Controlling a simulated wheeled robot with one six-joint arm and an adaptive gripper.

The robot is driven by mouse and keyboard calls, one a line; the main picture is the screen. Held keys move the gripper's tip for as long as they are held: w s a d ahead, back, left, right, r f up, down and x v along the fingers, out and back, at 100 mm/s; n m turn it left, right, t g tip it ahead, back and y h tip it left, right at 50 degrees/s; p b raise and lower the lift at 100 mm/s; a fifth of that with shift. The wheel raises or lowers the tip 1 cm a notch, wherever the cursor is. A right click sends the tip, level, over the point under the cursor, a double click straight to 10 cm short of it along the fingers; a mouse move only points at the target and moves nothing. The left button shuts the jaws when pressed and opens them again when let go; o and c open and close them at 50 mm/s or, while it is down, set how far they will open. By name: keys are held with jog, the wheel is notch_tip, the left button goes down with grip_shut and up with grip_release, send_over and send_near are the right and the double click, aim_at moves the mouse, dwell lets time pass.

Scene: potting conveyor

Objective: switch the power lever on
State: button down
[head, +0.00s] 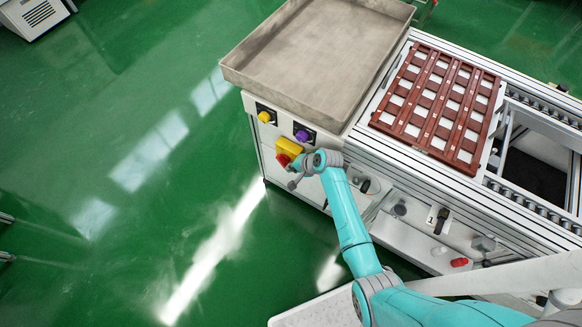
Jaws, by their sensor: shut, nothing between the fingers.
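A yellow switch box (289,146) with a red handle (282,160) is on the left part of the white cabinet front. It looks like the power lever, though I cannot read a label. My gripper (298,163) is shut and empty, right beside the red handle at the box's lower right. The gripper and wrist cover part of the box, so I cannot tell whether they touch the handle, nor the handle's exact position.
A yellow knob (264,116) and a purple knob (302,136) sit above the box. A black switch by a "1" label (432,215) and a red part (459,262) are farther right. A grey tray (300,62) and a reddish-brown rack (420,92) lie on top. Green floor at left is clear.

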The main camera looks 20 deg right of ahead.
jog(key=shift+f, duration=0.75)
dwell(1.0)
jog(key=shift+r, duration=0.8)
